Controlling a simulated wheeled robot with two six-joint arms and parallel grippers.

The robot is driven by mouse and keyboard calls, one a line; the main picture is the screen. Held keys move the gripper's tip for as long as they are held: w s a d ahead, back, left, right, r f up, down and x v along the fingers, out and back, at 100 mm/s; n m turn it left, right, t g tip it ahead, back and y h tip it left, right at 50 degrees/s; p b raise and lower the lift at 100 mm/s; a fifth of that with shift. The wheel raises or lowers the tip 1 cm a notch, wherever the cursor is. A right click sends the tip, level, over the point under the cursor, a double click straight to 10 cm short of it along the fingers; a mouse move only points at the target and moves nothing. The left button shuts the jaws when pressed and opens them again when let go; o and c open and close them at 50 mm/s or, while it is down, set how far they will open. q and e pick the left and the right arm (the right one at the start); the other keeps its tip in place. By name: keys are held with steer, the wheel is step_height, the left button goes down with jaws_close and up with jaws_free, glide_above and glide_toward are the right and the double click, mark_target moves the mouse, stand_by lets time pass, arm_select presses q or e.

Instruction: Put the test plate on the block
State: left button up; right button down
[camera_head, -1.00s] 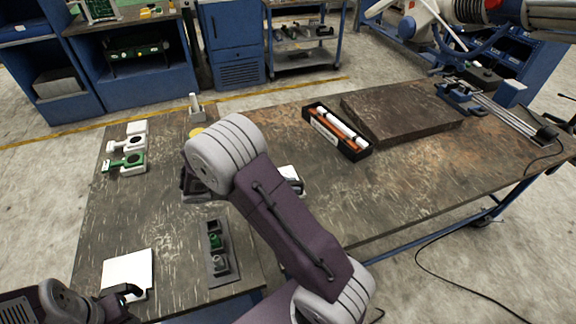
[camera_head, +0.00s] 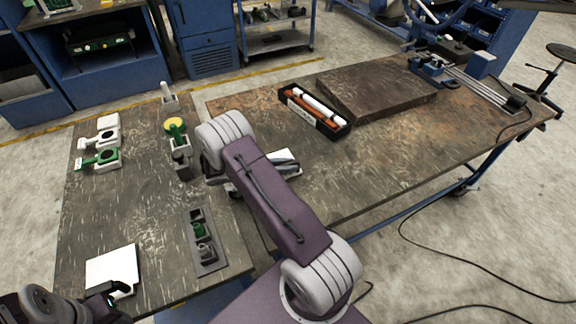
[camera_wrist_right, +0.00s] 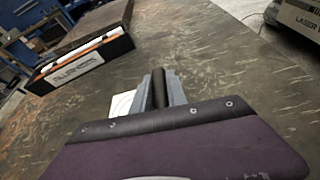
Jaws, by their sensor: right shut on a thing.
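My right gripper (camera_wrist_right: 160,90) shows in the right wrist view, its grey fingers shut on a dark upright cylindrical piece. A white plate with a thin circle (camera_wrist_right: 122,104), likely the test plate, shows just beside the fingers; whether the dark piece belongs to it is hidden. In the head view a white plate (camera_head: 285,163) shows behind my right arm, which hides the gripper. A thick dark slab (camera_head: 375,90), possibly the block, lies on the table at the back. My left gripper (camera_head: 107,293) is at the lower left by a white square (camera_head: 112,266); its fingers are unclear.
A black tray with white and orange rods (camera_head: 315,112) lies in front of the slab. Green and white parts (camera_head: 98,160), a small dark stand (camera_head: 181,160) and a grey holder (camera_head: 205,240) stand on the left. The table's right front is clear.

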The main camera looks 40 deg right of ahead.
steer(key=shift+f, duration=0.15)
steer(key=c, duration=1.3)
jaws_free()
